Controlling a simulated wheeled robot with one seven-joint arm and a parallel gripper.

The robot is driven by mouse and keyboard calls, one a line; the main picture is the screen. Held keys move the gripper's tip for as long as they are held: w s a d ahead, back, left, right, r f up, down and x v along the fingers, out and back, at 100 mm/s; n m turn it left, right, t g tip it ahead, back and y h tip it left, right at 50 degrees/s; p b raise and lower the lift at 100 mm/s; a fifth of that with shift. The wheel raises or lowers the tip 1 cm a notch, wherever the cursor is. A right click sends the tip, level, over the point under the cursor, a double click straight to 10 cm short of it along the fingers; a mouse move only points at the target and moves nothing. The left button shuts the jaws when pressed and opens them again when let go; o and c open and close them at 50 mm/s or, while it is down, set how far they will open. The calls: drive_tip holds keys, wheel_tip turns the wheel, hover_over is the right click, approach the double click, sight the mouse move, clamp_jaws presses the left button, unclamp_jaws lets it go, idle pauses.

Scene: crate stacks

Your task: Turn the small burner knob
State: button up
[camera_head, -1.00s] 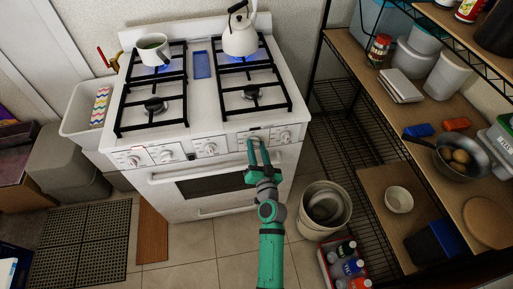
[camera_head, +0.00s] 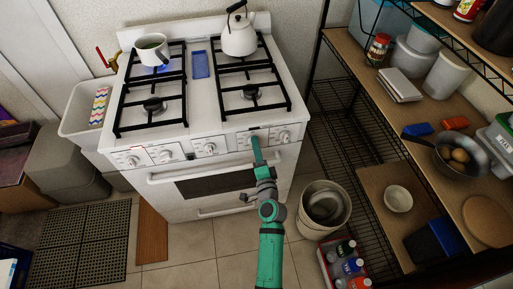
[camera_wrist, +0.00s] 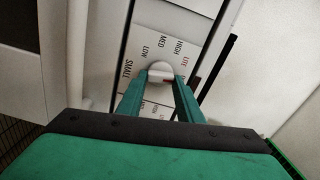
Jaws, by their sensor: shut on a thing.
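The small burner knob (camera_wrist: 160,70) is white and sits between the two teal fingers of my gripper (camera_wrist: 160,84) in the wrist view. The panel around it (camera_wrist: 181,27) reads SMALL, LOW, MED, HIGH and LITE. A red mark shows at the knob's near right side. In the head view my gripper (camera_head: 257,143) reaches the front panel of the white stove (camera_head: 180,187), left of the rightmost knob (camera_head: 283,137). The fingers are shut on the knob and mostly hide it there.
A kettle (camera_head: 239,38) stands on the back right burner and a white pot (camera_head: 151,48) on the back left one, with a blue flame. Other knobs (camera_head: 210,148) line the panel. A bin (camera_head: 324,212) and wire shelving (camera_head: 345,150) stand to the right.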

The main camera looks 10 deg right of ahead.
drive_tip(key=shift+f+m, duration=0.1)
drive_tip(key=shift+m, duration=0.9)
drive_tip(key=o, duration=1.1)
drive_tip(key=shift+s, duration=0.1)
drive_tip(key=s, duration=1)
drive_tip(key=shift+s+a, duration=0.15)
drive_tip(key=shift+s, duration=0.2)
